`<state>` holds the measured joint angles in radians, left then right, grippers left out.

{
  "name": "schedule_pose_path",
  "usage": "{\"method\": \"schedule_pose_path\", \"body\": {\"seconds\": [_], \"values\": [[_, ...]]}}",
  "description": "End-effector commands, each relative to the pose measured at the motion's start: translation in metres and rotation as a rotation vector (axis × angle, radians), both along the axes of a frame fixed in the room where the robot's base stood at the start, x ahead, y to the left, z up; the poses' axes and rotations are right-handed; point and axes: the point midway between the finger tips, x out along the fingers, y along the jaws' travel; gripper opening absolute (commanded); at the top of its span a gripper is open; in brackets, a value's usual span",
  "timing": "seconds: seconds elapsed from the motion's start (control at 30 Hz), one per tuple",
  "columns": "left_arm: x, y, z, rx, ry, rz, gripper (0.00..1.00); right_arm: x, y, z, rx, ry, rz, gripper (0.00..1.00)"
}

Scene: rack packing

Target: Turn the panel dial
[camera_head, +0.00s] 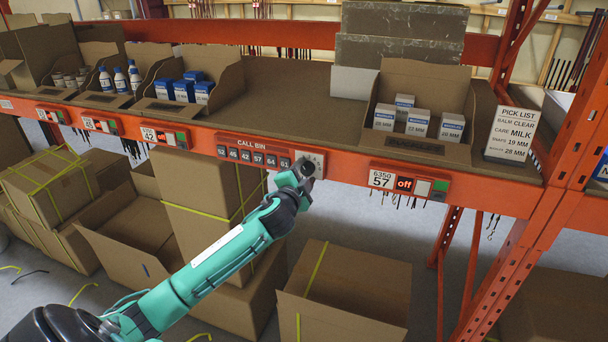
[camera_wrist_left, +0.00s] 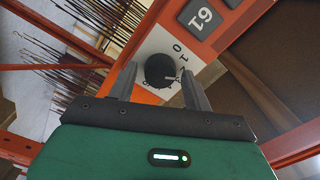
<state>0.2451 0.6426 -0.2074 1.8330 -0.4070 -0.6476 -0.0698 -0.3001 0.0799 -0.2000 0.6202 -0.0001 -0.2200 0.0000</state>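The dial (camera_wrist_left: 159,70) is a round black knob with a small light mark on its right side. It sits on a white plate with printed numbers (camera_wrist_left: 182,47), at the right end of the CALL BIN panel (camera_head: 252,153) on the orange shelf beam. My left gripper (camera_head: 303,172) is at this plate and hides most of the dial in the head view. In the left wrist view its two fingers stand apart, one on each side of the dial. I cannot tell whether they touch it. My right gripper is not in view.
Numbered buttons run left of the dial; the 61 button (camera_wrist_left: 201,14) is close by. A display marked 57 and "off" (camera_head: 404,183) is further right. Above are bins of boxes and bottles and a pick list sign (camera_head: 511,134). Open cardboard boxes (camera_head: 345,290) stand below.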

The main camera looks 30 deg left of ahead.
Motion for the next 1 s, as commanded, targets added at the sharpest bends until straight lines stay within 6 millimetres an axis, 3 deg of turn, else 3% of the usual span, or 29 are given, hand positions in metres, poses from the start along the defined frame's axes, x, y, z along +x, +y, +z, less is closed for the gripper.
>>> {"method": "schedule_pose_path", "body": {"seconds": [0.47, 1.0], "values": [[-0.009, -0.002, -0.002, -0.001, 0.000, 0.000, 0.57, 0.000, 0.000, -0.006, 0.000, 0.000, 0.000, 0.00], [-0.103, -0.025, -0.004, 0.000, 0.000, -0.001, 0.57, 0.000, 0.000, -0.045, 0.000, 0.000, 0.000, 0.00]]}}
